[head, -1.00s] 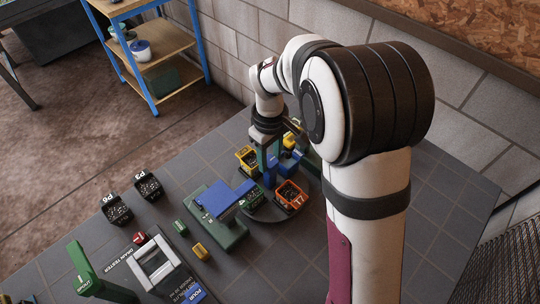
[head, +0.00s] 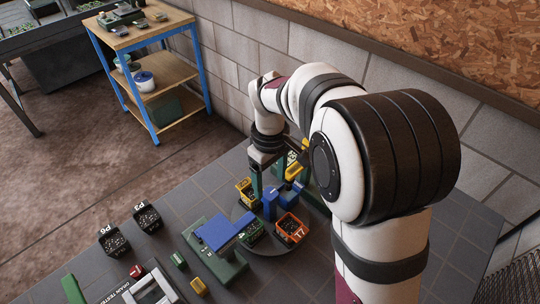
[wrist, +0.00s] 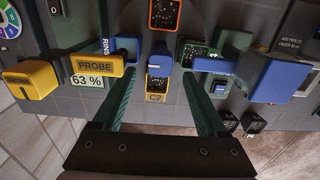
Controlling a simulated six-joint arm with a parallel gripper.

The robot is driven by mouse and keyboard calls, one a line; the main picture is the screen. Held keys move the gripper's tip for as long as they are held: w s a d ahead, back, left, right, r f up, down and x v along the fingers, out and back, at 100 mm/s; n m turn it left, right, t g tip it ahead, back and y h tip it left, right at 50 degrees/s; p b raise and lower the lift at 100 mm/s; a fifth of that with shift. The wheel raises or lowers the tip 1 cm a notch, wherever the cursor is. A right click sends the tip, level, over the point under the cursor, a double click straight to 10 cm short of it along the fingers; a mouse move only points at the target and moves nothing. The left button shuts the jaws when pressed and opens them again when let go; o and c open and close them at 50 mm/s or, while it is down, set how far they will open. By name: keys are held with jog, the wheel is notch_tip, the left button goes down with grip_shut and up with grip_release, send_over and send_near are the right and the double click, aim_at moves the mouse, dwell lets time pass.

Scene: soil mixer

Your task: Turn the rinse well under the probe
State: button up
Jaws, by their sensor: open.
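The dark round turntable (head: 260,247) carries a yellow cup (head: 246,190) marked C2, an orange cup (head: 291,229) marked T7 and a green cup (head: 252,233). A blue upright block (head: 270,204) stands at its middle. In the wrist view a blue part (wrist: 127,48) sits by a partly hidden label starting RIN; it appears to be the rinse well. The yellow probe head (wrist: 95,66), labelled PROBE, is left of it, partly over that side. My gripper (wrist: 161,74) is open and empty, its green fingers on either side of the yellow cup and blue block. Finger height is unclear.
A blue arm on a green base (head: 215,262) stands left of the turntable, its blue block (wrist: 270,78) right of my fingers. A display (wrist: 87,81) reads 63 %. Dark cups P3 (head: 147,217) and P6 (head: 114,241) stand farther left. A wall runs behind the table.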

notch_tip(320, 180, up, 12)
jog(key=shift+f, duration=0.1)
jog(key=s+d+f+m, duration=0.2)
jog(key=s+m, duration=0.3)
jog(key=s, duration=0.3)
jog(key=s+d+f+m+y, duration=0.1)
jog(key=s+m, duration=0.3)
jog(key=s, duration=0.5)
jog(key=s+d+f+m, duration=0.3)
jog(key=s+m, duration=0.2)
jog(key=s, duration=0.3)
jog(key=shift+s+d+f+m+y, duration=0.2)
jog(key=shift+d+f+m+y, duration=0.1)
jog(key=shift+f+y, duration=0.1)
jog(key=shift+c, duration=0.2)
